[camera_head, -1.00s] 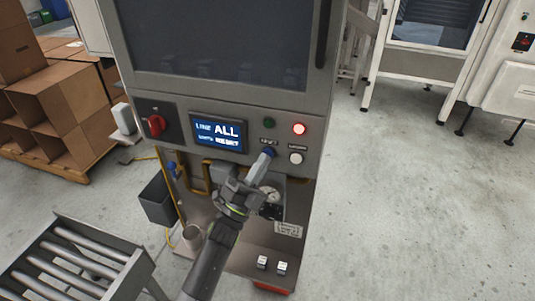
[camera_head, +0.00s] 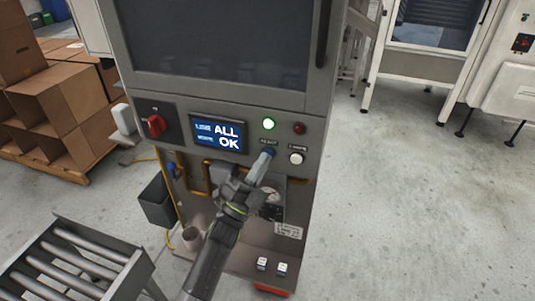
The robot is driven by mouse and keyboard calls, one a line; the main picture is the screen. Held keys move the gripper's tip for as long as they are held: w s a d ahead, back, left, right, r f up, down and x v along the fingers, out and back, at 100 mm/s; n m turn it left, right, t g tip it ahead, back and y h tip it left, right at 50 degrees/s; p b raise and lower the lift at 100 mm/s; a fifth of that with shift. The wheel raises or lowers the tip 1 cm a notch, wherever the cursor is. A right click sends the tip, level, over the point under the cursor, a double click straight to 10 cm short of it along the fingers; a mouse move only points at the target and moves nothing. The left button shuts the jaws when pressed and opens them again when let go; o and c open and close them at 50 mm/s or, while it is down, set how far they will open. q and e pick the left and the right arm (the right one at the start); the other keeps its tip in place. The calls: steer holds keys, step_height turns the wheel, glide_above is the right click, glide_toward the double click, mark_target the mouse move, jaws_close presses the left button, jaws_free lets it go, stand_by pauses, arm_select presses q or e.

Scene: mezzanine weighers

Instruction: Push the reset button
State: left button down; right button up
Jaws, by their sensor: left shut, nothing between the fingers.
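The blue reset button (camera_head: 269,152) sits on the grey control panel, below the green lamp. My left gripper (camera_head: 265,160) is shut and empty, with its fingertips at the button and covering part of it. I cannot tell whether they still touch it. The green lamp (camera_head: 268,124) is lit and the red lamp (camera_head: 300,128) is dark. The display (camera_head: 219,135) reads "ALL OK" in its large text. My right gripper is not in view.
A white button (camera_head: 296,159) is right of the reset button. A red rotary switch (camera_head: 156,126) is at the panel's left. A roller conveyor (camera_head: 75,262) stands at the lower left, and cardboard boxes (camera_head: 55,110) are behind it. The floor to the right is clear.

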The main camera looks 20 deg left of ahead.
arm_select(q)
steer(key=shift+s, duration=0.75)
steer(key=s+p, duration=0.2)
steer(key=s, duration=0.3)
steer(key=shift+a, duration=0.1)
stand_by(0.6)
